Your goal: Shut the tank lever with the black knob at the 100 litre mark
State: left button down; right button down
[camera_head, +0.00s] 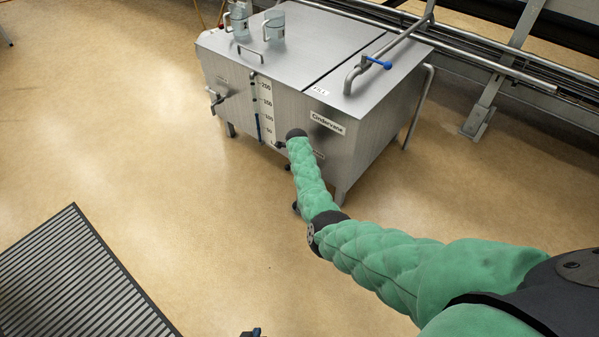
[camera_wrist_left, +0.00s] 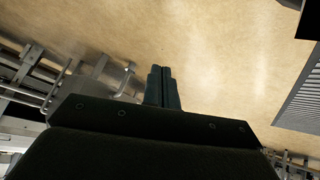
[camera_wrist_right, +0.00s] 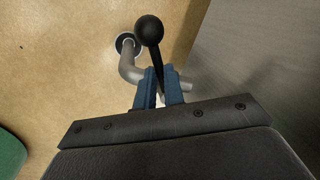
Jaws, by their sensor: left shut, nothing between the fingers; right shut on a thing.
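The steel tank (camera_head: 345,125) stands at the upper middle of the head view. Its front has a level gauge (camera_head: 257,112) with printed marks. In the right wrist view a lever with a black ball knob (camera_wrist_right: 149,30) rises beside a bent grey pipe (camera_wrist_right: 130,68). My right gripper (camera_wrist_right: 163,78) is shut on the lever's thin dark rod, below the knob. In the head view my right forearm hides this spot. My left gripper (camera_head: 256,332) shows only its tip at the bottom edge; in the left wrist view (camera_wrist_left: 164,75) its fingers are together and empty.
Another handle (camera_head: 216,98) sticks out from the tank's left side. A blue-handled valve (camera_head: 376,62) and pipes are on top, with clear jugs (camera_head: 273,24) at the back. A slatted grate (camera_head: 80,285) lies at lower left. The floor between is clear.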

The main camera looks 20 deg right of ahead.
jog(key=shift+w, duration=0.15)
jog(key=shift+w+d+f+m+b, duration=0.15)
jog(key=shift+w+m+b, duration=0.1)
jog(key=shift+m+b, duration=0.6)
pick_arm(q)
jog(key=w+d+r+t+h, duration=0.1)
jog(key=w+r+t, duration=0.4)
jog(key=r, duration=0.4)
jog(key=w+r+t, duration=0.3)
jog(key=w+r, duration=0.5)
jog(key=r, duration=0.2)
notch_tip(320, 180, up, 23)
jog(key=w+t+h+b, duration=0.1)
jog(key=t+h+b, duration=0.1)
jog(key=t, duration=0.5)
jog(key=shift+w+a+f+m+t, duration=0.15)
jog(key=shift+w+a+m+t, duration=0.15)
jog(key=shift+a+t, duration=0.15)
pick_arm(e)
jog(key=shift+w+d+m+g+h, duration=0.2)
jog(key=shift+w+d+m, duration=0.05)
jog(key=shift+m, duration=0.85)
jog(key=shift+w+d+m+g+h, duration=0.2)
jog(key=shift+w+d+m, duration=0.05)
jog(key=shift+m, duration=0.8)
jog(key=c, duration=1.5)
grip_release()
